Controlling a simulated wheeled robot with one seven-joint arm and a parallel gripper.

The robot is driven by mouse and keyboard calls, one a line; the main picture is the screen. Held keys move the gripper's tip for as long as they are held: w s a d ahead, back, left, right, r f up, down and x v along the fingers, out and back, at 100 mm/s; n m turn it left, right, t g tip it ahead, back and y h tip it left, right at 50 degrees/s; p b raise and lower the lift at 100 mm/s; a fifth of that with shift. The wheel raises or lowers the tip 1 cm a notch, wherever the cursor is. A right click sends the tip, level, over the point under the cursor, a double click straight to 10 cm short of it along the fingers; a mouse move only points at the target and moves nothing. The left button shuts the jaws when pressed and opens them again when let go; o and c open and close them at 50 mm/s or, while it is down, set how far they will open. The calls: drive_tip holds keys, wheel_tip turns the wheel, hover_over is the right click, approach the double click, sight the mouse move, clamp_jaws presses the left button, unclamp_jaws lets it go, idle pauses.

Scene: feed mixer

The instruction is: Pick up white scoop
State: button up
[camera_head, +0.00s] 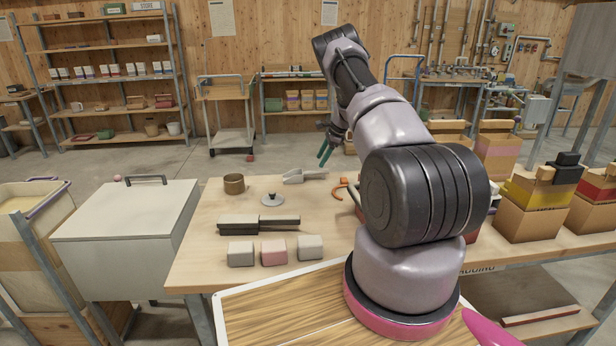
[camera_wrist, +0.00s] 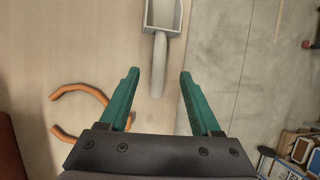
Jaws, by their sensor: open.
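The white scoop (camera_head: 296,177) lies on the wooden table near its far edge in the head view. In the wrist view the scoop (camera_wrist: 161,20) is at the top middle, with its pan away from my gripper and its handle pointing down between the fingers. My gripper (camera_wrist: 157,85) has two green fingers, open and apart, one on each side of the handle's line. Nothing is between the fingertips except the handle's end, seen below or ahead of them. In the head view my gripper (camera_head: 325,152) is above the table's far edge, to the right of the scoop.
An orange hook-shaped item (camera_wrist: 75,110) lies left of the gripper; it also shows in the head view (camera_head: 340,188). A brass cup (camera_head: 234,184), a knobbed lid (camera_head: 272,199), dark bars (camera_head: 258,224) and several blocks (camera_head: 273,252) stand on the table. Boxes (camera_head: 528,205) stand right.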

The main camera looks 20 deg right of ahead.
sight(314, 171)
drive_tip(key=x, duration=0.7)
drive_tip(key=shift+a, duration=0.25)
clamp_jaws()
